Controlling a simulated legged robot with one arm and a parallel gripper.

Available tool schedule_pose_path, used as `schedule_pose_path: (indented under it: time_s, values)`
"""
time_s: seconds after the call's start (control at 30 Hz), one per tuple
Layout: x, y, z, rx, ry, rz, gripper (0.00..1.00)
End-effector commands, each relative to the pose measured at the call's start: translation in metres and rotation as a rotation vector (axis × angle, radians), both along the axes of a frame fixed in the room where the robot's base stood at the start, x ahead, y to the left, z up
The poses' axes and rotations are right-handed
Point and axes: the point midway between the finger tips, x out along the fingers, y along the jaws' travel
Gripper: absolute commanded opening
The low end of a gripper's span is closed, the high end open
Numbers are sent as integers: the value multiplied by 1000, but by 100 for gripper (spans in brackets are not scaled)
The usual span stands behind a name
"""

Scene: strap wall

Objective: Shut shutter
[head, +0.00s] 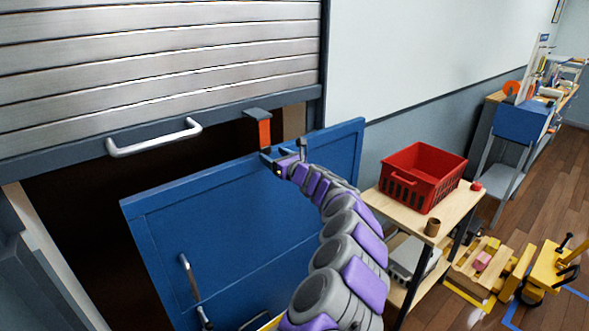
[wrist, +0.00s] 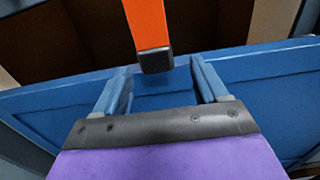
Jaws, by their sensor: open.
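The shutter (head: 160,68) is a grey slatted metal panel with a dark bottom rail and a silver bar handle (head: 154,138). It is partly raised, with a dark opening below it. An orange strap (head: 265,133) hangs from a dark bracket at the rail's right end. In the wrist view the strap (wrist: 148,22) ends in a dark tip. My gripper (head: 284,158) is just below the strap. In the wrist view my gripper (wrist: 160,88) is open, its two blue-grey fingers apart, with the strap tip ahead of the gap between them. I cannot tell whether they touch.
A blue door panel (head: 240,215) with handles stands below the opening, close behind my gripper. Yellow and wooden items (head: 490,265) are on the floor beyond.

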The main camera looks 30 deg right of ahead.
Motion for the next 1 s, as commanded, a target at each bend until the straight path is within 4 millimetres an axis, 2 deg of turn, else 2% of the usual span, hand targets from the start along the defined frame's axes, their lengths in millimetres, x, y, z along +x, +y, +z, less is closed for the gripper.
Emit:
schedule_pose_path:
  time_s: [0.8, 1.0]
  values:
    - [-87, -11, 0, 1, -1, 5, 72]
    - [-99, -12, 0, -1, 0, 4, 72]
